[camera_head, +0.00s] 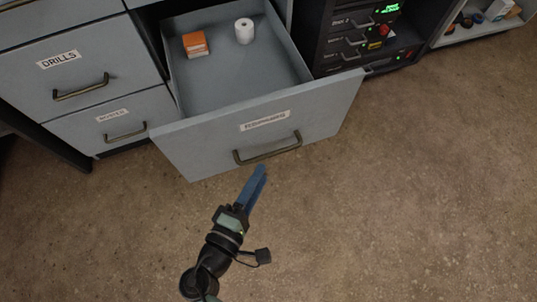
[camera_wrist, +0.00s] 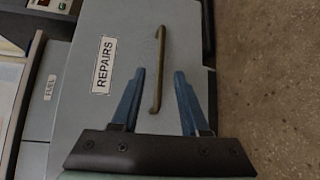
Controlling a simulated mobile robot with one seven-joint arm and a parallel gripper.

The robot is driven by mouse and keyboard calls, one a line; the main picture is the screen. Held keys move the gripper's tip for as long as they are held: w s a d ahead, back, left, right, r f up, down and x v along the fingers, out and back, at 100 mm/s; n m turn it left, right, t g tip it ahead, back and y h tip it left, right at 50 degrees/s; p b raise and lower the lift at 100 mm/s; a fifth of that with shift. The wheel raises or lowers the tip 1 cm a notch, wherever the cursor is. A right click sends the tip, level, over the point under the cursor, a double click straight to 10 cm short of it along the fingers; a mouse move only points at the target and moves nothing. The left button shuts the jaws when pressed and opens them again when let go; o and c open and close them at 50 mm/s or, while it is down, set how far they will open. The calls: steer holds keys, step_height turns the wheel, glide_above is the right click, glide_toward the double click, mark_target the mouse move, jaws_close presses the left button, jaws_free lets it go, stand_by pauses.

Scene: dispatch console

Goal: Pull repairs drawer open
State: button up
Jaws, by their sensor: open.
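The repairs drawer (camera_head: 225,95) is grey and stands far out of its cabinet. An orange box (camera_head: 195,44) and a white roll (camera_head: 244,31) lie inside it. Its front panel carries a label, which reads REPAIRS in the wrist view (camera_wrist: 104,65). A dark bronze bar handle (camera_head: 267,149) sits on the front panel; it also shows in the wrist view (camera_wrist: 158,70). My gripper (camera_head: 261,171) has blue fingers and is just in front of the handle. In the wrist view its fingers (camera_wrist: 160,73) are apart, with the handle's near end between them. I cannot tell whether they touch it.
A closed DRILLS drawer (camera_head: 75,75) and another closed drawer (camera_head: 115,120) are at the left. A dark equipment rack (camera_head: 345,45) and a low shelf with items (camera_head: 480,22) stand at the right. The brown floor (camera_head: 400,200) in front is clear.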

steer(key=p+v, duration=0.1)
steer(key=v, duration=0.4)
stand_by(0.5)
